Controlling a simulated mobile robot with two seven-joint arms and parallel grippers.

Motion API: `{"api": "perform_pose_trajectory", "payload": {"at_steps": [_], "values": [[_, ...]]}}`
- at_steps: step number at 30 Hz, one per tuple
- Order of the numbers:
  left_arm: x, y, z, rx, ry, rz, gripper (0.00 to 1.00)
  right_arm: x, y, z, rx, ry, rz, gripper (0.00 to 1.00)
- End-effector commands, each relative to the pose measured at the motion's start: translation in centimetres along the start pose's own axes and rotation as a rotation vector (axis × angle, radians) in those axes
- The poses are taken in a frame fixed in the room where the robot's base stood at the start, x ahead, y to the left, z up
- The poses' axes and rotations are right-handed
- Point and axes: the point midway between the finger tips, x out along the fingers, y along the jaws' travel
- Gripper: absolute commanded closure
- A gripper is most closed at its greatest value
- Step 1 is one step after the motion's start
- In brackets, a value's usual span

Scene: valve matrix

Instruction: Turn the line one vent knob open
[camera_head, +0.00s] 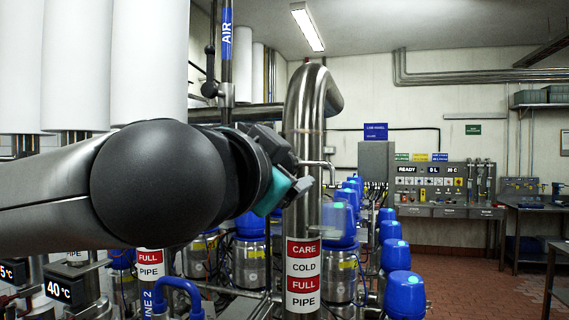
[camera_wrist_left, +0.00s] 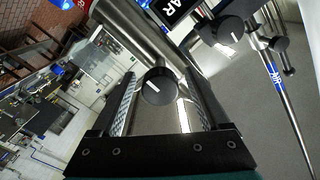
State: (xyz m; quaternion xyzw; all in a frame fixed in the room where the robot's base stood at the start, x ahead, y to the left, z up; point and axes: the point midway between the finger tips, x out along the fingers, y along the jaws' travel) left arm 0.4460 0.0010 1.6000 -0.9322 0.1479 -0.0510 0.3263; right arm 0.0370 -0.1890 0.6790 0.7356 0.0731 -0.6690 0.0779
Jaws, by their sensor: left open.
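My left gripper (camera_head: 301,187) reaches in from the left in the head view, in front of a thick steel pipe. In the left wrist view its two fingers (camera_wrist_left: 160,80) are apart. A round black knob (camera_wrist_left: 157,87) with a white pointer line shows between them; whether they touch it I cannot tell. A second black knob (camera_wrist_left: 230,31) with a white mark sits to the upper right, beside a black plate (camera_wrist_left: 176,10) with partly visible white lettering. No label naming line one is readable. My right gripper is not in view.
The steel pipe (camera_head: 303,120) with red and white labels (camera_head: 304,275) stands close to the gripper. Several blue-capped valves (camera_head: 396,255) stand behind and to the right. A blue-labelled AIR pipe (camera_head: 226,40) rises above my arm. Tiled floor (camera_head: 470,285) is open at the right.

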Motion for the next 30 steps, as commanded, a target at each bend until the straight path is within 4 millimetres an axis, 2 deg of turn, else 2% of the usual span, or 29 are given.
{"api": "perform_pose_trajectory", "payload": {"at_steps": [8, 27, 30], "values": [[-0.02, 0.02, -0.02, 0.0, 0.0, 0.0, 0.23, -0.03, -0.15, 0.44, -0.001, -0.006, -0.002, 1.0], [-0.01, 0.0, -0.02, 0.0, 0.0, 0.0, 0.95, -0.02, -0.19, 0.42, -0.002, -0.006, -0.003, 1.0], [-0.01, 0.0, -0.02, 0.0, 0.001, 0.0, 1.0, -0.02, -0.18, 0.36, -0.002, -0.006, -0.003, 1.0]]}}
